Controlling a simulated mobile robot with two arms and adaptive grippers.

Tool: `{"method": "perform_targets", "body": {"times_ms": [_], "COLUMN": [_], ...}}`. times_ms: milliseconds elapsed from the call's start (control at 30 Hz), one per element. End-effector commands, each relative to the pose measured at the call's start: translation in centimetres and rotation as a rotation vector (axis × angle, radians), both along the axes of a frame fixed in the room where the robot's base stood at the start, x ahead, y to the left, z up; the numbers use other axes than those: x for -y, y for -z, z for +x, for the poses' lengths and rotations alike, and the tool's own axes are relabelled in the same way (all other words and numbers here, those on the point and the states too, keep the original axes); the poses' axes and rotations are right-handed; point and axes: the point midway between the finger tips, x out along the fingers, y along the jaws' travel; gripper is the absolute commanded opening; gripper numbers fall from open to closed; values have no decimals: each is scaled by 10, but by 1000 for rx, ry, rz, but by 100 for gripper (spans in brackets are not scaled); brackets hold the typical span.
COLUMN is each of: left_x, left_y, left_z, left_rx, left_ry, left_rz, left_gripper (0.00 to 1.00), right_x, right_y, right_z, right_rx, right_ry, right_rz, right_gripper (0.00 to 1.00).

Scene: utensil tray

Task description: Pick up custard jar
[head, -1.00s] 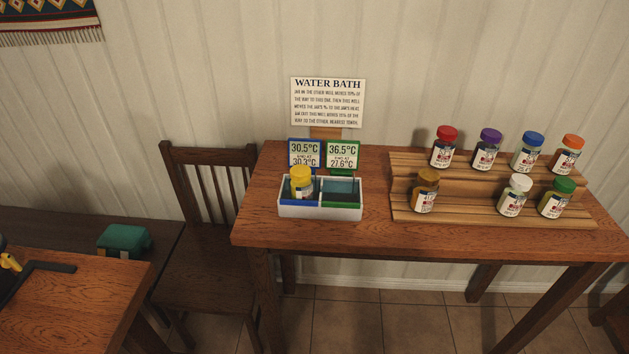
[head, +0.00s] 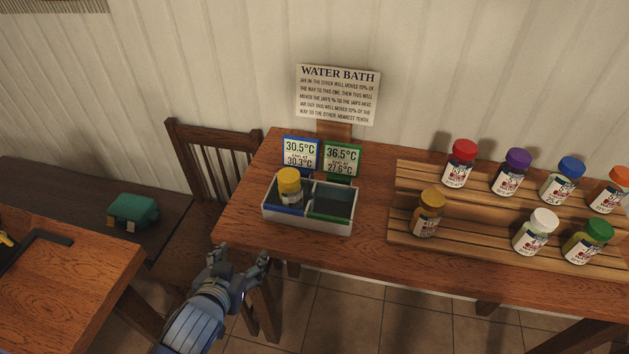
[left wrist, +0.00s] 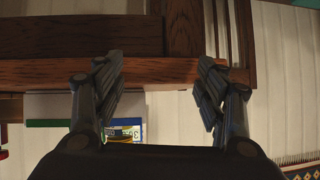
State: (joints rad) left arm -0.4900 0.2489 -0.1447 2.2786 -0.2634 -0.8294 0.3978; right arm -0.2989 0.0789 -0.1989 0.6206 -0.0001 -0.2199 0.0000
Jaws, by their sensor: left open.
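A jar with a yellow lid (head: 289,187) stands upright in the left, blue-marked well of the white water bath (head: 322,227). A jar with an ochre-brown lid (head: 428,213) stands on the lower step of the wooden rack (head: 399,238). The labels are too small to tell which is custard. My left gripper (head: 242,262) is open and empty, in front of the table's left front corner and apart from both jars. In the left wrist view its fingers (left wrist: 160,92) are spread, with the bath's white wall (left wrist: 58,106) beyond the left finger. My right gripper is not visible.
More jars stand on the rack, with red (head: 464,150), purple (head: 518,158), blue, orange, white and green lids. Temperature displays (head: 300,153) and a sign (head: 338,93) stand behind the bath. A chair (head: 205,160) is left of the table (head: 375,250).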

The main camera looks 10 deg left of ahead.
Motion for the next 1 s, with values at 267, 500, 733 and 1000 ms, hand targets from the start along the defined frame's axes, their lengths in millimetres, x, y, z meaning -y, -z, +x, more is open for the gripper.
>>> {"method": "perform_targets", "body": {"times_ms": [267, 500, 733, 1000], "left_x": [6, 32, 49, 57], "left_y": [-51, -93, -109, -112], "left_z": [30, 53, 58, 91], "left_rx": [232, 477, 567, 572], "left_ry": [45, 190, 281, 284], "left_rz": [-31, -92, -131, -132], "left_gripper": [65, 65, 65, 65], "right_x": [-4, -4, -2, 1], "right_y": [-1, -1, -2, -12], "right_z": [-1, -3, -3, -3], "right_rx": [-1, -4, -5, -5], "right_ry": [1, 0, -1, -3], "right_rz": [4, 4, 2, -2], "right_gripper": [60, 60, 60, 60]}}
